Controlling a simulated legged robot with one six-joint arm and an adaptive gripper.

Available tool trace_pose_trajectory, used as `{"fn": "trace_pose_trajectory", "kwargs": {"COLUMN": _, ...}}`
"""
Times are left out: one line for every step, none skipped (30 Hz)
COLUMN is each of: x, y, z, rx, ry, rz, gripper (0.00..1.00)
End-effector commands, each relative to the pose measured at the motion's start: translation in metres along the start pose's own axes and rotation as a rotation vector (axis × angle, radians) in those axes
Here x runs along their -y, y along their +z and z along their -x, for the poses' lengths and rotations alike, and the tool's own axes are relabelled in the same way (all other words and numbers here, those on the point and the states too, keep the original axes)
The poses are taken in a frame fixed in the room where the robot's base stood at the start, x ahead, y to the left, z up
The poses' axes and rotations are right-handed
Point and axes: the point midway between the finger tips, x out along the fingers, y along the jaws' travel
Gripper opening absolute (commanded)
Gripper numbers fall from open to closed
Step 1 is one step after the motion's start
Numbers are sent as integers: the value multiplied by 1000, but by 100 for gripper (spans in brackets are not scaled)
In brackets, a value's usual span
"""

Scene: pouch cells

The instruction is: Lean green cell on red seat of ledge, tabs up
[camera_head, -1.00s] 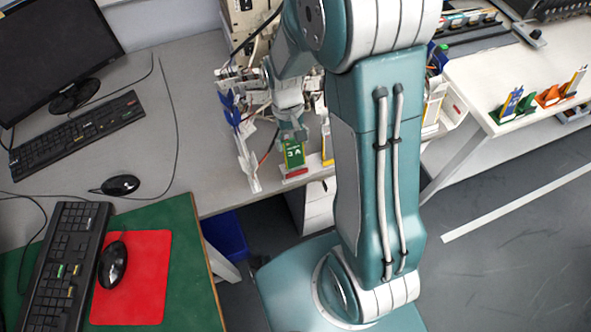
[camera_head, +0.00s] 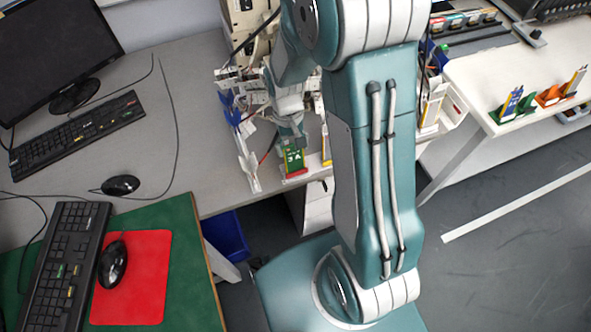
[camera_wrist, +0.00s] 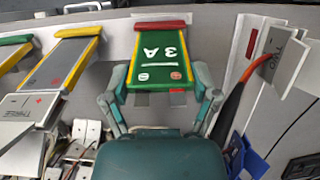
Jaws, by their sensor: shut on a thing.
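The green cell (camera_wrist: 159,62) carries the white marking "3 A". In the wrist view its two tabs point toward my gripper (camera_wrist: 163,88), whose fingers are closed on its sides near the tab end. The cell's far end meets the red seat (camera_wrist: 160,26), but I cannot tell whether it bears on it. In the head view the green cell (camera_head: 293,160) is tilted, with its low end by the red seat (camera_head: 296,173) near the bench's front edge. My gripper (camera_head: 291,138) is above it, partly hidden.
Beside the red seat, a grey, yellow-edged cell (camera_wrist: 62,58) stands at a yellow seat (camera_wrist: 79,32). Cables and clutter lie behind my gripper.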

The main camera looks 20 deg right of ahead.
Motion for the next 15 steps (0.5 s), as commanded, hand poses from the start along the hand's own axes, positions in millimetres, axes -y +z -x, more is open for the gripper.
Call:
{"fn": "trace_pose_trajectory", "kwargs": {"x": 0, "y": 0, "z": 0, "rx": 0, "ry": 0, "rz": 0, "gripper": 50}}
{"fn": "trace_pose_trajectory", "kwargs": {"x": 0, "y": 0, "z": 0, "rx": 0, "ry": 0, "rz": 0, "gripper": 50}}
{"fn": "trace_pose_trajectory", "kwargs": {"x": 0, "y": 0, "z": 0, "rx": 0, "ry": 0, "rz": 0, "gripper": 50}}
{"fn": "trace_pose_trajectory", "kwargs": {"x": 0, "y": 0, "z": 0, "rx": 0, "ry": 0, "rz": 0, "gripper": 50}}
{"fn": "trace_pose_trajectory", "kwargs": {"x": 0, "y": 0, "z": 0, "rx": 0, "ry": 0, "rz": 0, "gripper": 85}}
{"fn": "trace_pose_trajectory", "kwargs": {"x": 0, "y": 0, "z": 0, "rx": 0, "ry": 0, "rz": 0, "gripper": 100}}
{"fn": "trace_pose_trajectory", "kwargs": {"x": 0, "y": 0, "z": 0, "rx": -1, "ry": 0, "rz": 0, "gripper": 100}}
{"fn": "trace_pose_trajectory", "kwargs": {"x": 0, "y": 0, "z": 0, "rx": -1, "ry": 0, "rz": 0, "gripper": 100}}
{"fn": "trace_pose_trajectory", "kwargs": {"x": 0, "y": 0, "z": 0, "rx": -1, "ry": 0, "rz": 0, "gripper": 100}}
{"fn": "trace_pose_trajectory", "kwargs": {"x": 0, "y": 0, "z": 0, "rx": -1, "ry": 0, "rz": 0, "gripper": 100}}
{"fn": "trace_pose_trajectory", "kwargs": {"x": 0, "y": 0, "z": 0, "rx": -1, "ry": 0, "rz": 0, "gripper": 100}}
{"fn": "trace_pose_trajectory", "kwargs": {"x": 0, "y": 0, "z": 0, "rx": -1, "ry": 0, "rz": 0, "gripper": 100}}
{"fn": "trace_pose_trajectory", "kwargs": {"x": 0, "y": 0, "z": 0, "rx": -1, "ry": 0, "rz": 0, "gripper": 100}}
{"fn": "trace_pose_trajectory", "kwargs": {"x": 0, "y": 0, "z": 0, "rx": -1, "ry": 0, "rz": 0, "gripper": 100}}
{"fn": "trace_pose_trajectory", "kwargs": {"x": 0, "y": 0, "z": 0, "rx": -1, "ry": 0, "rz": 0, "gripper": 100}}
